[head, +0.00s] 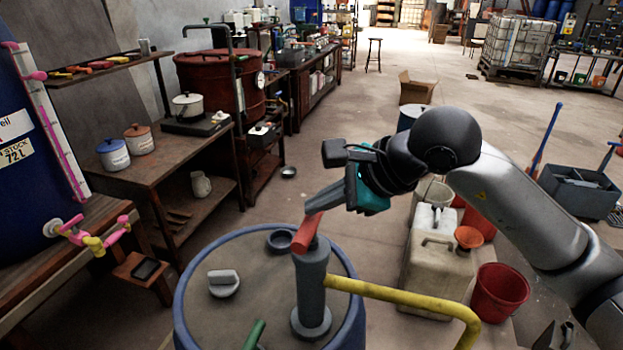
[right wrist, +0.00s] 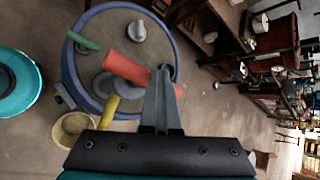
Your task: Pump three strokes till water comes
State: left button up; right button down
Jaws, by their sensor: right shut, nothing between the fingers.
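The hand pump (head: 312,285) stands upright on the lid of a blue drum (head: 179,308), with a grey body. Its red handle (head: 307,232) sits at the top and also shows in the right wrist view (right wrist: 123,68). A yellow spout pipe (head: 400,296) runs from the pump body to the right. No water shows, and the pipe's far end is cut off by the frame. My right gripper (head: 313,207) is shut and empty, close to the red handle's upper end. In the wrist view its fingers (right wrist: 161,75) overlap the handle's end; I cannot tell whether they touch.
A grey cap (head: 223,283), a small dark cup (head: 281,240) and a green rod (head: 255,335) are on the drum lid. Right of the drum stand a beige jerrycan (head: 437,275) and a red bucket (head: 499,292). A wooden bench (head: 175,158) stands left.

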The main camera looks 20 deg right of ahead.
jog(key=shift+s+f+b, duration=0.1)
jog(key=shift+f+b, duration=0.3)
jog(key=shift+f, duration=0.2)
notch_tip(320, 180, up, 7)
jog(key=p, duration=0.4)
jog(key=shift+r+p, duration=0.2)
jog(key=shift+p, duration=0.15)
dwell(0.5)
jog(key=shift+r, duration=0.1)
notch_tip(320, 180, up, 6)
jog(key=p, duration=0.3)
jog(key=shift+p, duration=0.4)
dwell(2.3)
